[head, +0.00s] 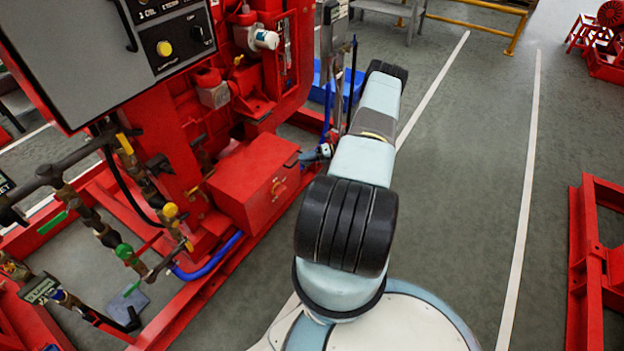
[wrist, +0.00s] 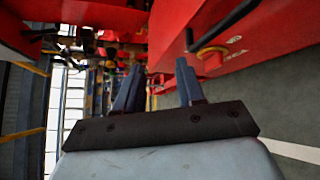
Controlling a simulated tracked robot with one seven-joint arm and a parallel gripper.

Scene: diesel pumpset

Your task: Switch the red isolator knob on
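In the wrist view the two dark fingers of my gripper (wrist: 160,72) stand apart with a gap between them and nothing held. Just right of the fingertips is a red face with a yellow ring and a red centre (wrist: 212,58), which may be the isolator knob; its setting is too blurred to read. A dark bar crosses close above it.
A grey control panel (head: 85,45) with a yellow button (head: 164,48) and a black knob (head: 197,34) is at upper left. Pipes and valves (head: 124,251) stand left of the red box. A blue bin (head: 322,88) lies beyond. The floor to the right is clear up to a red frame (head: 590,265).

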